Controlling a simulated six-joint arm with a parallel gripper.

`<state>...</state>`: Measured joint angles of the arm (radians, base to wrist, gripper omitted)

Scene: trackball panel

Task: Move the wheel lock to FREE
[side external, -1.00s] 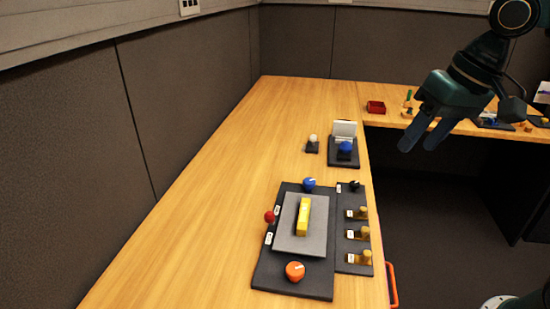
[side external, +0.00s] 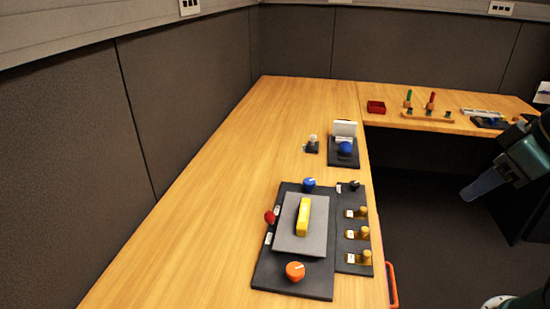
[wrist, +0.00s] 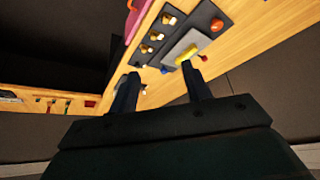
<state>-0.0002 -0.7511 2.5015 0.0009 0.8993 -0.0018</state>
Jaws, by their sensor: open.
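A dark panel (side external: 265,273) lies on the wooden desk, with a raised grey plate (side external: 290,238) bearing a yellow bar (side external: 302,217). Around the plate sit a blue knob (side external: 309,184), a red knob (side external: 270,217) and an orange knob (side external: 295,271). A side strip holds a small black knob (side external: 354,186) and several brass levers (side external: 363,258) with small labels. The labels are too small to read, so I cannot tell which control is the wheel lock. My gripper (wrist: 160,70) is open and empty, away from the panel, at the right edge of the side view.
Behind the panel stand a blue ball unit (side external: 345,149) with a white card and a small white-topped knob (side external: 313,140). The far desk holds a red tray (side external: 376,107) and pegs. An orange handle (side external: 392,285) juts from the desk's edge. The desk left of the panel is clear.

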